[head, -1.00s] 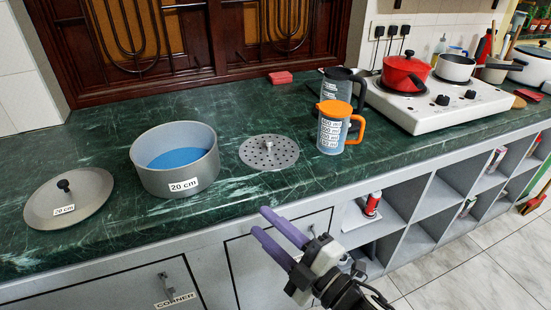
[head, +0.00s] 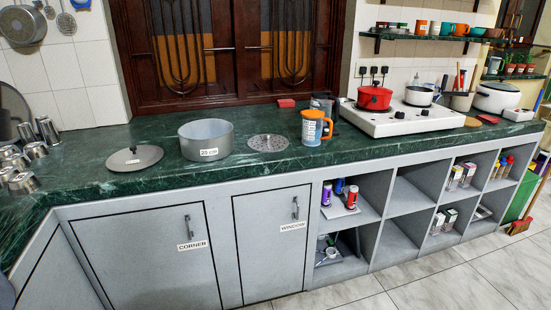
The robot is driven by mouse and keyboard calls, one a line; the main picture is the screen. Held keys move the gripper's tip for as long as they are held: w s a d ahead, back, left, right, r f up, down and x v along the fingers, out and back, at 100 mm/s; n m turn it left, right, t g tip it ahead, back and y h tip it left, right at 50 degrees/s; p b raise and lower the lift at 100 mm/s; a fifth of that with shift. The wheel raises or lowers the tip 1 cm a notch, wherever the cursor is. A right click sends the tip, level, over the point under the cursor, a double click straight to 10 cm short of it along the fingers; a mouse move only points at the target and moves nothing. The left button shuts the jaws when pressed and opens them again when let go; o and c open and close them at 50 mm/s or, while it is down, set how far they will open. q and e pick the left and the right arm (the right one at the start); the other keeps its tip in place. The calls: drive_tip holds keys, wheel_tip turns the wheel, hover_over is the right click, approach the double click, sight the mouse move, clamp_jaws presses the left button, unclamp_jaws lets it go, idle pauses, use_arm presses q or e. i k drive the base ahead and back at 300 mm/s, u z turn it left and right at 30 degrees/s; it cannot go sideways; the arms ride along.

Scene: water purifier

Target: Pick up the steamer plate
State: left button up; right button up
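The steamer plate (head: 268,143) is a flat, round, perforated metal disc with a small central knob. It lies flat on the green marble counter (head: 300,170). To its left stands the grey pot (head: 206,141) labelled 20 cm, and to its right the measuring jug (head: 312,130) with an orange rim and handle. The pot's inside is mostly hidden from this angle. Neither of my grippers shows in the head view now.
The pot lid (head: 134,158) lies left of the pot. A darker jug (head: 324,104) stands behind the orange one. A white stove (head: 400,121) with a red pot (head: 374,98) is farther right. The counter in front of the plate is clear. Cabinet doors and open shelves are below.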

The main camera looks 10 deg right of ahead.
sight(263, 142)
drive_tip(key=u, duration=0.9)
drive_tip(key=i, duration=1.15)
drive_tip(key=z, duration=0.35)
